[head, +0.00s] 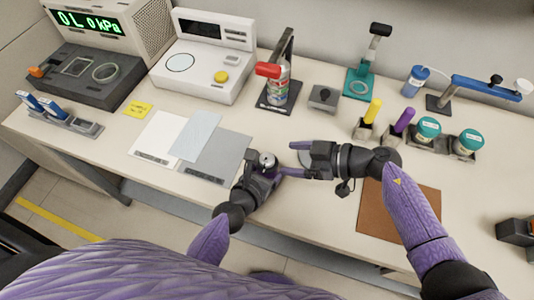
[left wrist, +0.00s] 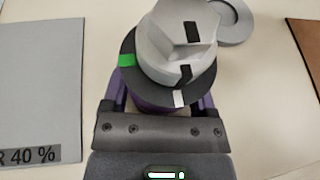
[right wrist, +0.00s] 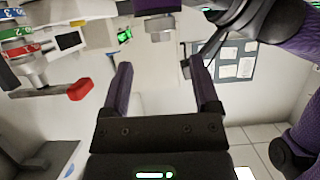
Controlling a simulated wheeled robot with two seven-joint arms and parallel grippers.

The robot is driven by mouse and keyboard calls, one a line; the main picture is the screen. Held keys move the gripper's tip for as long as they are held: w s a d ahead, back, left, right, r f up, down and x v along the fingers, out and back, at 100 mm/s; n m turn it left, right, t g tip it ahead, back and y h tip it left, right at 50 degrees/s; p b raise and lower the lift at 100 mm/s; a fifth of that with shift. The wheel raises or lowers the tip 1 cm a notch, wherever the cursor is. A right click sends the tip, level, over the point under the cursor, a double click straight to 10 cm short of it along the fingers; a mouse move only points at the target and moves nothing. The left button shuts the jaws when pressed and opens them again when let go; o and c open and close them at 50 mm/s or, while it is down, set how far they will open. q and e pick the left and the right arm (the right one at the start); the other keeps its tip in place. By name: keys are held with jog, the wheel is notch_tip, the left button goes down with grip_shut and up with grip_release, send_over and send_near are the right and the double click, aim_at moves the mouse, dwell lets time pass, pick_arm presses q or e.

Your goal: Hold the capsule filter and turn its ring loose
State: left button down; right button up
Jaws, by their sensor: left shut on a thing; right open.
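The capsule filter (left wrist: 178,45) is held upright in the left wrist view, with a pale grey faceted top over a dark flange that carries green and white marks. Black marks show on the grey top. My left gripper (left wrist: 160,100) is shut on its lower body, which the fingers and flange mostly hide. In the head view the filter's grey top (head: 267,159) shows above my left gripper (head: 265,173). My right gripper (head: 292,158) is open and empty, just right of the filter, its fingers pointing at it. The filter also shows upside down at the top of the right wrist view (right wrist: 159,24).
A flat grey ring (left wrist: 234,18) lies on the table beside the filter. Grey (head: 222,158) and brown (head: 400,215) mats lie on either side.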

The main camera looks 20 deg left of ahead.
aim_at(271, 157)
jog(key=x, duration=0.6)
jog(key=shift+a+f, duration=0.2)
jog(key=shift+a, duration=0.1)
grip_shut()
